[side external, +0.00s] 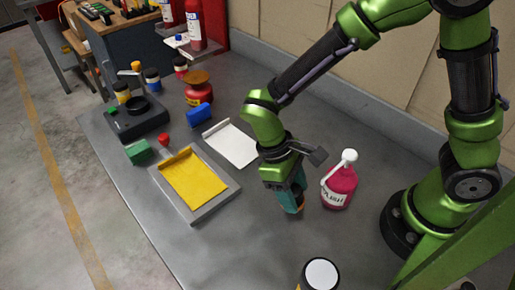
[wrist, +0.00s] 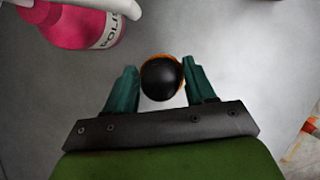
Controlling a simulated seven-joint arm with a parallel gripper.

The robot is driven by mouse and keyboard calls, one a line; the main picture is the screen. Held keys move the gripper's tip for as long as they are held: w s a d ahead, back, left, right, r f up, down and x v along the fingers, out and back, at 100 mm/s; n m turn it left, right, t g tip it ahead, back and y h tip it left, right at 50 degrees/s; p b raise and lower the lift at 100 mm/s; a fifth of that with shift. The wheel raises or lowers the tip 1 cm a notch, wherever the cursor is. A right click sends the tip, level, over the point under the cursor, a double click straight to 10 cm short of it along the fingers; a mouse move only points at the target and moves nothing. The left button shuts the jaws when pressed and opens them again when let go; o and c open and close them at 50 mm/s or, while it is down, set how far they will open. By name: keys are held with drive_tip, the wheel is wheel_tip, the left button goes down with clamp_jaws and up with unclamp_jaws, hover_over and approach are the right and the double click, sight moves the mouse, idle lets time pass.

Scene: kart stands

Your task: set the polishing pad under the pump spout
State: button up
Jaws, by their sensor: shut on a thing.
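My gripper (side external: 292,205) points down with teal fingers just above or at the bench top. In the wrist view my gripper (wrist: 161,85) is shut on the polishing pad (wrist: 161,78), a round black knob with an orange rim showing behind it. Only a bit of the orange pad (side external: 299,208) shows below the fingers in the side view. The pink pump bottle (side external: 338,190) stands upright just right of my gripper. Its white spout (side external: 331,174) slopes down toward my gripper. The spout also shows in the wrist view (wrist: 105,8), up and left of the pad, apart from it.
A white-topped can (side external: 320,272) stands at the front edge. A grey tray with a yellow cloth (side external: 193,178) and a white sheet (side external: 232,143) lie to the left. A black device (side external: 137,118), a red jar (side external: 198,92) and coloured blocks are farther back.

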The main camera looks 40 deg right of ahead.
drive_tip(key=shift+s+d+f, duration=0.25)
drive_tip(key=shift+s+f, duration=0.1)
drive_tip(key=shift+s, duration=0.25)
drive_tip(key=shift+s+d+f, duration=0.25)
drive_tip(key=shift+s+f, duration=0.05)
drive_tip(key=shift+s, duration=0.3)
drive_tip(key=shift+s+d+f, duration=0.25)
drive_tip(key=shift+s+f, duration=0.3)
drive_tip(key=shift+s, duration=0.1)
drive_tip(key=shift+s+d+f, duration=0.25)
drive_tip(key=shift+s+f, duration=0.3)
drive_tip(key=shift+s, duration=0.05)
drive_tip(key=o, duration=0.8)
drive_tip(key=shift+f, duration=0.1)
drive_tip(key=shift+o, duration=0.2)
